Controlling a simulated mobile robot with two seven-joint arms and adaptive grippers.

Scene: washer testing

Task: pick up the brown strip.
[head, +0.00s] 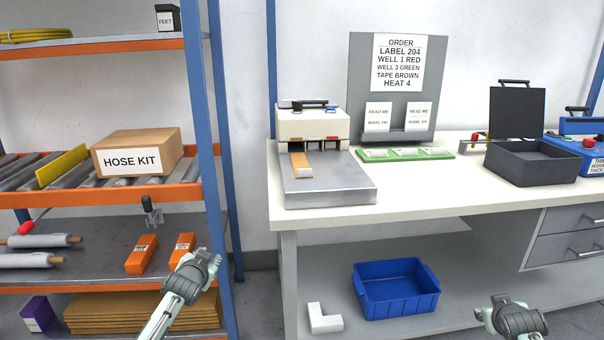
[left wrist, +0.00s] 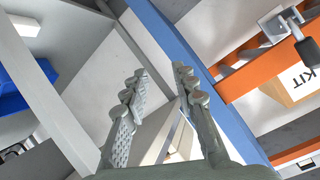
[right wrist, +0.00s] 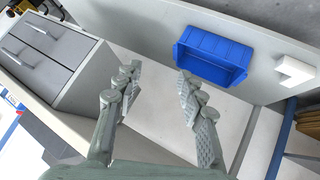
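The brown strip (head: 299,160) sticks out of the left slot of the cream dispenser (head: 313,125) and slopes down toward the metal plate (head: 330,182). Its near end looks white. The dispenser stands on the left part of the white bench. My left gripper (head: 213,262) is below and left of the bench, in front of the shelf rack. Its fingers are apart and empty in the left wrist view (left wrist: 160,82). My right gripper (head: 508,303) is low in front of the bench at the right. Its fingers are apart and empty in the right wrist view (right wrist: 158,75). Neither gripper is near the strip.
An order sign (head: 397,65) stands behind a green tray (head: 405,153) on the bench (head: 440,178). A dark open box (head: 535,165) is at the right. A blue bin (head: 397,290) sits on the lower shelf. The rack's blue post (head: 217,130) stands left of the bench.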

